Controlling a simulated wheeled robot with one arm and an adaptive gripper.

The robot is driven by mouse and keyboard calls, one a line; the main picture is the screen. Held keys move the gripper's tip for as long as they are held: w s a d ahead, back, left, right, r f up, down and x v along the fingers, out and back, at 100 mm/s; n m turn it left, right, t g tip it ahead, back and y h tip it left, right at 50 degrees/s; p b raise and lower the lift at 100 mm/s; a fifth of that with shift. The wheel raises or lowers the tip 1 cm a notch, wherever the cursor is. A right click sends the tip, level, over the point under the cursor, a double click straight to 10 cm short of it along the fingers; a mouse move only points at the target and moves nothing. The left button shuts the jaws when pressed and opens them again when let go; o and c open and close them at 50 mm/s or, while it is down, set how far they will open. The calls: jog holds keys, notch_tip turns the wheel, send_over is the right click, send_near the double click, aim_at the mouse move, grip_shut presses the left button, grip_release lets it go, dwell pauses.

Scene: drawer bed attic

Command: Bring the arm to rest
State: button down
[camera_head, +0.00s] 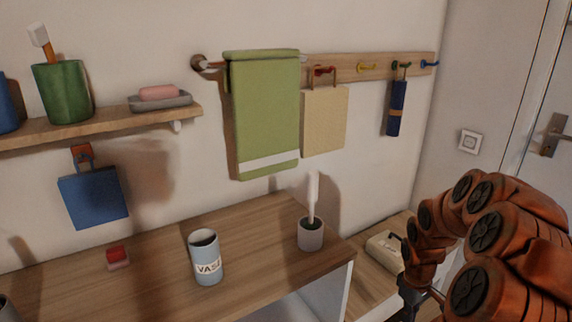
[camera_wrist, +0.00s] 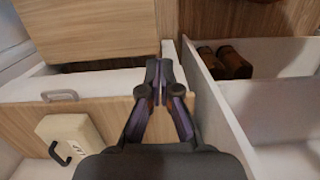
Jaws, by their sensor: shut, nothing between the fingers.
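My arm is folded at the lower right of the head view, in orange segments. My gripper (camera_head: 408,300) points down there, partly cut off by the bottom edge. In the wrist view my gripper (camera_wrist: 159,70) is shut and empty, its fingertips together. It hangs over the wooden front and white edges of drawers, and I cannot tell whether it touches them.
A cream case (camera_wrist: 70,143) with a dark handle lies near the drawers. An open white drawer (camera_wrist: 285,85) holds dark brown items. The wooden top carries a vase cup (camera_head: 207,262), a brush holder (camera_head: 310,235) and a small red-topped block (camera_head: 117,259).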

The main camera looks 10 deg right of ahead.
jog(key=s+a+r+p, duration=0.1)
jog(key=a+r+p, duration=0.1)
jog(key=a+r, duration=0.35)
jog(key=s+a+r+p, duration=0.2)
jog(key=a+r+p, duration=0.1)
jog(key=r, duration=0.5)
jog(key=s+a+r+m+p, duration=0.1)
jog(key=s+a+r+p, duration=0.6)
jog(key=s+r, duration=0.3)
jog(key=s+a+r+m+p, duration=0.2)
jog(key=s+a+r+p, duration=0.5)
jog(key=r, duration=0.6)
jog(key=s+a, duration=0.2)
jog(key=s, duration=0.1)
jog(key=shift+s+r+m+g, duration=0.15)
jog(key=shift+r+m+g, duration=0.15)
jog(key=shift+r, duration=0.1)
